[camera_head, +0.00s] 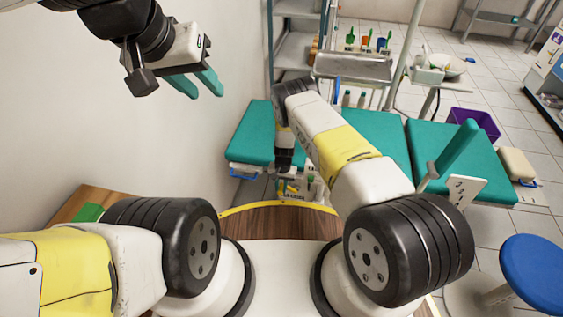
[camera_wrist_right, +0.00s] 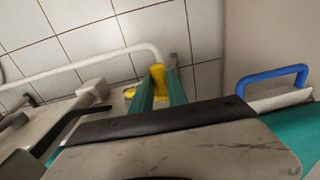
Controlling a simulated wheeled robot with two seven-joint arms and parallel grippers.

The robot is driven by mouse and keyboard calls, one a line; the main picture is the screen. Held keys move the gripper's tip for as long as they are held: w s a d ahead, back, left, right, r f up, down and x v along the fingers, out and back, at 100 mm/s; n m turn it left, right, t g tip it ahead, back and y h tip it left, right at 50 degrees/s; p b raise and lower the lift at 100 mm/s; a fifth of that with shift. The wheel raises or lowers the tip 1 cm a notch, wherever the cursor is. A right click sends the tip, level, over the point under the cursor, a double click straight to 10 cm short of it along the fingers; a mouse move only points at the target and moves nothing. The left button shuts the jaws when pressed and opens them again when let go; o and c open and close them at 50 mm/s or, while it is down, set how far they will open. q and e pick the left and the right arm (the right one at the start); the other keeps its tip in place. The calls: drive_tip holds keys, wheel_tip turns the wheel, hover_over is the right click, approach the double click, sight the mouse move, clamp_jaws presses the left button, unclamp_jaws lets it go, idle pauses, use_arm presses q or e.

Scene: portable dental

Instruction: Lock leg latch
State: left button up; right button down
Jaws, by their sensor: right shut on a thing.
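In the right wrist view, a yellow latch (camera_wrist_right: 157,72) sits by the bent end of a white leg tube (camera_wrist_right: 95,66). The two teal fingers of my right gripper (camera_wrist_right: 161,88) are shut on it, one on each side. In the head view, my right arm reaches forward to the near left end of the teal dental chair (camera_head: 365,132), and its fingers are hidden there behind the wrist. My left gripper (camera_head: 195,84) is at the upper left of the head view, raised near the wall, with its teal fingers apart and nothing between them.
A blue handle (camera_wrist_right: 272,76) stands at the right of the right wrist view. A metal tray (camera_head: 352,67) is behind the chair. A blue stool (camera_head: 535,272) is at the lower right and a purple bin (camera_head: 476,123) beyond the chair. A white wall bounds the left.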

idle(0.5)
drive_tip(key=shift+d+r+y, duration=0.15)
drive_tip(key=shift+d+y, duration=0.2)
drive_tip(key=shift+y, duration=0.05)
drive_tip(key=shift+s+r+y, duration=0.1)
drive_tip(key=shift+r+y, duration=0.1)
drive_tip(key=shift+y, duration=0.1)
drive_tip(key=c, duration=1.3)
unclamp_jaws()
